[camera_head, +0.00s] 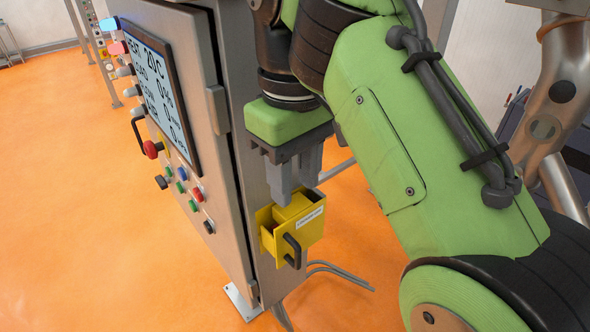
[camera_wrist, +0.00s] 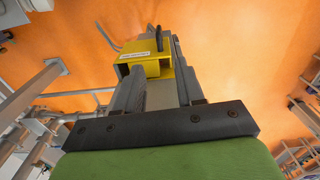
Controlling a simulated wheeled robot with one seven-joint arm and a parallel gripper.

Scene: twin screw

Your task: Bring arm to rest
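My gripper (camera_head: 298,190) points downward from the green arm, beside the grey control cabinet (camera_head: 232,150). Its two grey fingers are apart, with a gap between them in the wrist view. A yellow box with a black handle (camera_head: 294,246) is fixed to the cabinet's side, just below the fingertips. A yellow piece (camera_head: 293,208) shows in the box's open top. In the wrist view, the yellow box (camera_wrist: 134,56) lies beyond the fingers. I see nothing held. Whether a fingertip touches the yellow piece cannot be told.
The cabinet's front carries a display (camera_head: 160,90), coloured buttons and a red knob (camera_head: 152,149). Cables (camera_head: 340,273) run out low behind the cabinet. Metal tubing (camera_head: 555,110) stands at the right. The orange floor (camera_head: 90,230) at the left is clear.

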